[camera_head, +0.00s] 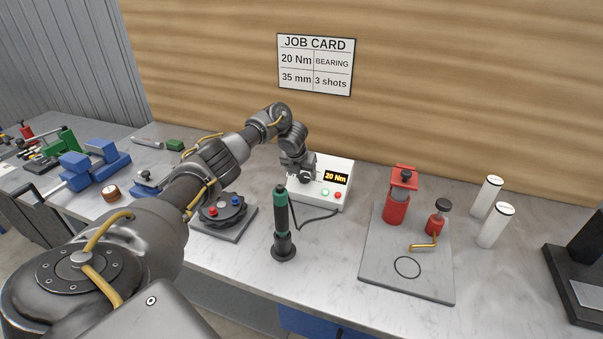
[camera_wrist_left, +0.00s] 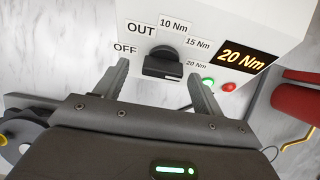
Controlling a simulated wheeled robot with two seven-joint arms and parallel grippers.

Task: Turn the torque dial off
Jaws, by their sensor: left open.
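The white torque controller (camera_head: 330,195) stands on the bench, its display (camera_head: 336,178) reading 20 Nm. In the left wrist view, its black dial (camera_wrist_left: 164,60) sits among the printed marks OFF, OUT, 10 Nm, 15 Nm and 20 Nm. Which mark the dial points to is not clear. My left gripper (camera_wrist_left: 160,72) is open, with one finger on each side of the dial; whether they touch it I cannot tell. In the head view my left gripper (camera_head: 303,178) is over the controller's left part and hides the dial. My right gripper is not in view.
A green-and-black screwdriver (camera_head: 281,222) stands upright in front of the controller, its cable beside it. A grey plate (camera_head: 385,275) with red tools lies to the right. A round black fixture (camera_head: 222,207) is to the left.

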